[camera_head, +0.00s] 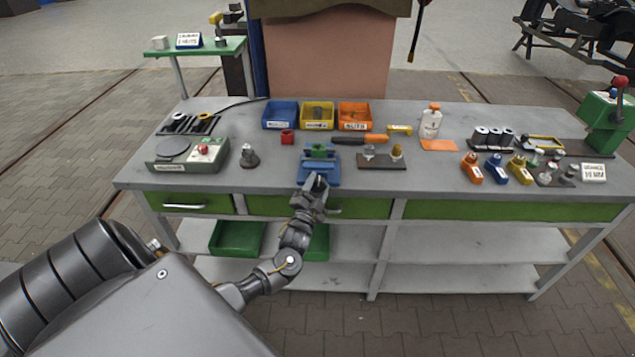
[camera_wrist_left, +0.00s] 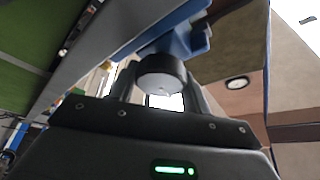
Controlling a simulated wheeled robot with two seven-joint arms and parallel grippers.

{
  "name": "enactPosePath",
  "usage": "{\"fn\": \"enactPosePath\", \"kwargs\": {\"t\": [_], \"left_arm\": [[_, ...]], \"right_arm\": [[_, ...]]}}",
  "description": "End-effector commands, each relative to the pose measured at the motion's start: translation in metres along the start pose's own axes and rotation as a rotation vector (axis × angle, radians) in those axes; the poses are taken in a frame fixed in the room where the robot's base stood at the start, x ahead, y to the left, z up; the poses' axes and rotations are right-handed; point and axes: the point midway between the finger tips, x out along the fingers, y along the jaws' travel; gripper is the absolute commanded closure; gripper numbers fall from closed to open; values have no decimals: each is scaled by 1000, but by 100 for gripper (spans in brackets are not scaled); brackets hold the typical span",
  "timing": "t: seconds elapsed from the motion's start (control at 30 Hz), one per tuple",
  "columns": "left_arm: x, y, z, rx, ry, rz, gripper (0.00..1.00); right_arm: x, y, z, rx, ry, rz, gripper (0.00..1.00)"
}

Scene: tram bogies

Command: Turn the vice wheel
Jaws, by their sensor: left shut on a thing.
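The blue vice (camera_head: 321,166) stands at the front edge of the workbench, with a green piece (camera_head: 318,150) at its jaws. My left gripper (camera_head: 318,184) reaches up to the front of the vice. In the left wrist view the dark round vice wheel (camera_wrist_left: 161,75) sits between the two fingers of my left gripper (camera_wrist_left: 160,92), which is shut on it. Part of the blue vice body (camera_wrist_left: 185,40) shows just beyond the wheel. The head view hides most of the wheel behind the gripper. My right gripper is in neither view.
Blue, yellow and orange bins (camera_head: 281,115) stand behind the vice. A grey-green device (camera_head: 187,155) stands to the left. Green drawers (camera_head: 190,203) lie below the bench top.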

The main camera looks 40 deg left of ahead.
Motion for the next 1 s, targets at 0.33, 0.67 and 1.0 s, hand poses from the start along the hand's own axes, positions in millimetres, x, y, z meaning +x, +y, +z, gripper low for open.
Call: {"fn": "enactPosePath", "kwargs": {"t": [0.33,0.67,1.0], "left_arm": [[0,1,0,54,0,23,75],[0,1,0,54,0,24,75],[0,0,0,53,0,23,30]], "right_arm": [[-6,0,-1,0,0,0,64],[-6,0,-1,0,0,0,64],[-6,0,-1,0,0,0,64]]}}
